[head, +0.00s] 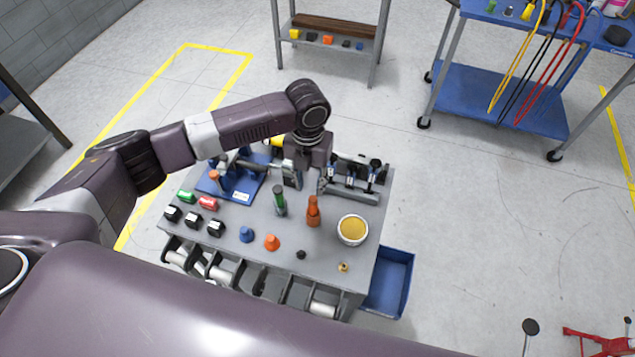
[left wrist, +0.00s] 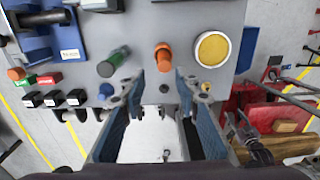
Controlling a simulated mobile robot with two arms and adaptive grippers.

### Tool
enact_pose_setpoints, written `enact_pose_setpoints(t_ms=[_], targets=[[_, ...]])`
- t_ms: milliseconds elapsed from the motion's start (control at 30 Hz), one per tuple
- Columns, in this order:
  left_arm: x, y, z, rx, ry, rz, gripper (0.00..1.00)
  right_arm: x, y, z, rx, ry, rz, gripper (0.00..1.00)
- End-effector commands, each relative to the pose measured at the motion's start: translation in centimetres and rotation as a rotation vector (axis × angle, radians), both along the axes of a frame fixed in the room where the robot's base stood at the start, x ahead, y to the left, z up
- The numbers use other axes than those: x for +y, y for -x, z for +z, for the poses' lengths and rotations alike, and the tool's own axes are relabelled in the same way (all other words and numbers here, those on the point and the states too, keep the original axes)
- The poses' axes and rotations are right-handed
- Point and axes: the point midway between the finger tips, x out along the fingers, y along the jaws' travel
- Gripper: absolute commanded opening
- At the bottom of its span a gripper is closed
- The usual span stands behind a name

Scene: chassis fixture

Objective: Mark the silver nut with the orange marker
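The orange marker (head: 313,212) stands upright on the grey workbench (head: 330,245), right of a green marker (head: 280,203). My left gripper (head: 307,184) is over the bench behind the markers, fingers apart and empty. In the left wrist view the orange marker (left wrist: 163,57) shows beyond the gap between the open fingertips (left wrist: 160,80), with the green marker (left wrist: 115,61) to its left. I cannot pick out a silver nut for sure; a small dark piece (head: 300,254) and a small brass-coloured piece (head: 343,266) lie near the front edge. My right gripper is not in view.
A white tub with yellow contents (head: 352,229) stands right of the orange marker. Blue (head: 246,234) and orange (head: 271,242) pieces and black blocks (head: 191,219) sit front left. A blue fixture (head: 226,190) and metal clamps (head: 350,190) stand at the back. A blue bin (head: 391,285) hangs right.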

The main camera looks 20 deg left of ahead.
Motion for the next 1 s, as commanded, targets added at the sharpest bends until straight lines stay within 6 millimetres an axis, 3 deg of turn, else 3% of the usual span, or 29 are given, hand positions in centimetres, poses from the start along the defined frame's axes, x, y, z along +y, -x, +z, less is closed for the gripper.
enact_pose_setpoints(t_ms=[67,167,333,533,933,1000], targets=[[-0.1,0.0,-1.6,0.0,0.001,-0.002,0.3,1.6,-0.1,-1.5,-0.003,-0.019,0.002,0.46],[-0.1,0.0,-3.1,0.0,0.001,-0.002,0.3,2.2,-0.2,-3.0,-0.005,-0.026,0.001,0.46],[-0.1,0.1,-5.6,0.0,0.001,-0.002,0.3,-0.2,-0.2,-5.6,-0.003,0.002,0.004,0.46],[-0.2,0.1,-7.7,0.001,0.001,0.0,0.3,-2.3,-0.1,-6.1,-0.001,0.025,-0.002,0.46],[-0.2,0.0,-8.5,0.0,0.002,-0.001,0.3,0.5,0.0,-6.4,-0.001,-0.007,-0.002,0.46],[-0.2,0.0,-8.5,0.0,0.002,-0.001,0.23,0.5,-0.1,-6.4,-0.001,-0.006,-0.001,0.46]])
